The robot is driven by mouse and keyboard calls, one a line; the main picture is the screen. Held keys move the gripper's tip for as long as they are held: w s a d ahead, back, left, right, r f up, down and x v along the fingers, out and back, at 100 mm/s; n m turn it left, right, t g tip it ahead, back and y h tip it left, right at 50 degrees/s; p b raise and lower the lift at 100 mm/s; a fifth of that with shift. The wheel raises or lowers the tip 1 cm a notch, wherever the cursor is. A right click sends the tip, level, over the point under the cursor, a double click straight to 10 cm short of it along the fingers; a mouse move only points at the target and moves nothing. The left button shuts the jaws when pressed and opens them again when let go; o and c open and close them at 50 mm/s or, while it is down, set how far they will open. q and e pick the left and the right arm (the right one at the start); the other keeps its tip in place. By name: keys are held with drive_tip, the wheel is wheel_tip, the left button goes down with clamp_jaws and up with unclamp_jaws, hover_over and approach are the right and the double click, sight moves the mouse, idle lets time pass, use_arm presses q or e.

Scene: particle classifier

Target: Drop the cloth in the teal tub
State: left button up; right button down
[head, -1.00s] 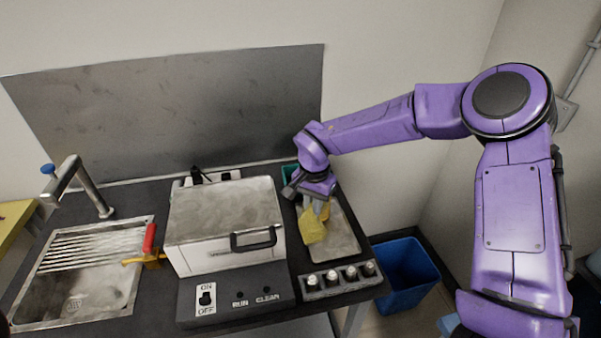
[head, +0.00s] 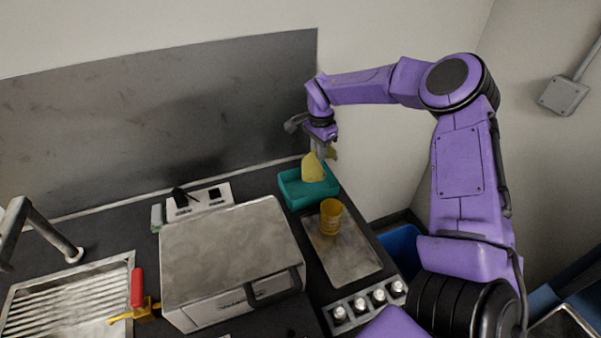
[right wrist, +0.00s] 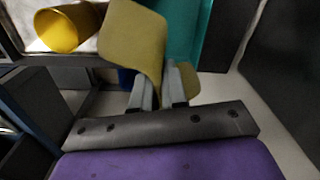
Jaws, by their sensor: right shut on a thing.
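The yellow cloth (head: 312,168) hangs from my right gripper (head: 319,150), which is shut on it. In the head view the cloth is above the teal tub (head: 290,199), its lower end over the tub's opening. I cannot tell whether it touches the tub. In the right wrist view the cloth (right wrist: 138,45) hangs between and past the fingertips (right wrist: 160,85), with the teal tub (right wrist: 186,30) behind it. My left gripper is not in view.
A yellow cup (head: 331,217) stands on a metal tray (head: 345,262) in front of the tub. A boxy machine (head: 230,255) stands to the left, and a rack of small vials (head: 368,305) lies in front. A wall is close on the right.

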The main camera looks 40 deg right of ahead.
drive_tip(key=f+b, duration=0.1)
drive_tip(key=f, duration=0.1)
drive_tip(key=f+b, duration=0.1)
drive_tip(key=b, duration=0.1)
drive_tip(key=a+f+b, duration=0.1)
drive_tip(key=f, duration=0.1)
drive_tip(key=shift+w+f+b, duration=0.15)
drive_tip(key=shift+f+b, duration=0.15)
drive_tip(key=shift+b, duration=0.05)
unclamp_jaws()
drive_tip(key=shift+r, duration=0.1)
wheel_tip(320, 180, up, 5)
drive_tip(key=p, duration=0.5)
drive_tip(key=shift+r, duration=0.2)
drive_tip(key=shift+w, duration=0.1)
